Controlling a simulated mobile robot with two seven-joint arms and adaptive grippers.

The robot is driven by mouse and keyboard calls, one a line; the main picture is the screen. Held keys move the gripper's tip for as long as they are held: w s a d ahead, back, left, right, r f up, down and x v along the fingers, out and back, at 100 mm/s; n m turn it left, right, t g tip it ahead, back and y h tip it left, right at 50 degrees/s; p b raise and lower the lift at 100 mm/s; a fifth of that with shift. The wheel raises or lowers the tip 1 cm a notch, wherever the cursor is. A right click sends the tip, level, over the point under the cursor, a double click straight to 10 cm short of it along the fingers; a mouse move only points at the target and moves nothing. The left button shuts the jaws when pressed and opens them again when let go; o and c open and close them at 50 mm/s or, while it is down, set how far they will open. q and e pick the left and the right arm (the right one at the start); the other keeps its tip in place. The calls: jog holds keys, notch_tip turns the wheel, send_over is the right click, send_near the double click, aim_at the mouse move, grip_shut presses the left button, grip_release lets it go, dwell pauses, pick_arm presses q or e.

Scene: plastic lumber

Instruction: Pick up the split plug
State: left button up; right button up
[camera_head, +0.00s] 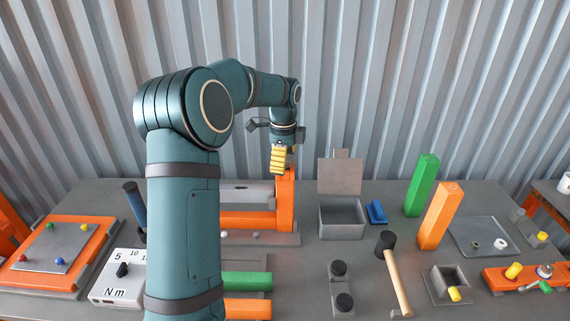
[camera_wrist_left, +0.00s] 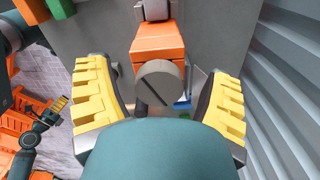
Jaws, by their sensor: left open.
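A grey round piece with a dark slot across its face, which looks like the split plug (camera_wrist_left: 160,88), shows in the left wrist view at the end of an orange post (camera_wrist_left: 160,50). My left gripper (camera_wrist_left: 160,100) is open, with one yellow finger on each side of the plug and gaps between. In the head view my left gripper (camera_head: 279,160) points down above the orange post (camera_head: 286,205), and the plug is hidden there. What looks like my right gripper (camera_wrist_left: 57,108) is small at the left of the wrist view; its opening is unclear.
A grey open box (camera_head: 342,218) and a blue block (camera_head: 376,212) stand right of the post. Green (camera_head: 421,185) and orange (camera_head: 440,215) upright posts, a mallet (camera_head: 396,275) and a tray (camera_head: 480,238) are farther right. A corrugated wall (camera_head: 350,80) rises behind the table.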

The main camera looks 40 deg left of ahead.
pick_arm(q)
jog(key=c, duration=1.2)
